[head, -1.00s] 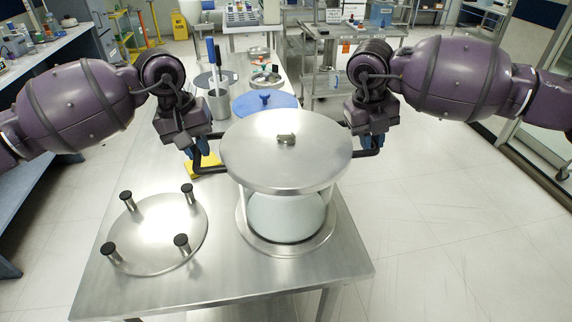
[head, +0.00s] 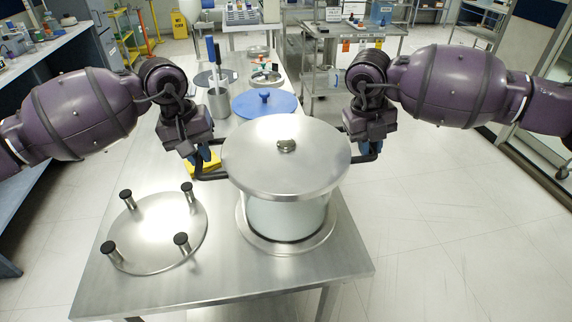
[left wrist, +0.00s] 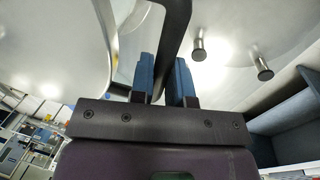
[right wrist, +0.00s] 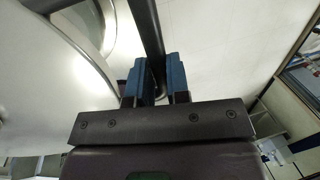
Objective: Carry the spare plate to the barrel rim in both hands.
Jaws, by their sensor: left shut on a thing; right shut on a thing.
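The round steel plate (head: 285,175), with a small central knob and a dark bar handle on each side, is level above the barrel (head: 285,216). The barrel is a pale cylinder on a steel base at the table's front right. The plate hides its rim, so I cannot tell whether they touch. My left gripper (head: 206,160) is shut on the plate's left handle, and its blue fingers straddle the bar in the left wrist view (left wrist: 167,75). My right gripper (head: 366,150) is shut on the right handle, as the right wrist view (right wrist: 160,72) also shows.
A steel disc with several black-topped posts (head: 155,233) lies left of the barrel on the steel table (head: 225,290). Behind are a blue lid (head: 264,104), a yellow item (head: 205,165) and a metal cup with tools (head: 219,103). Floor is open on the right.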

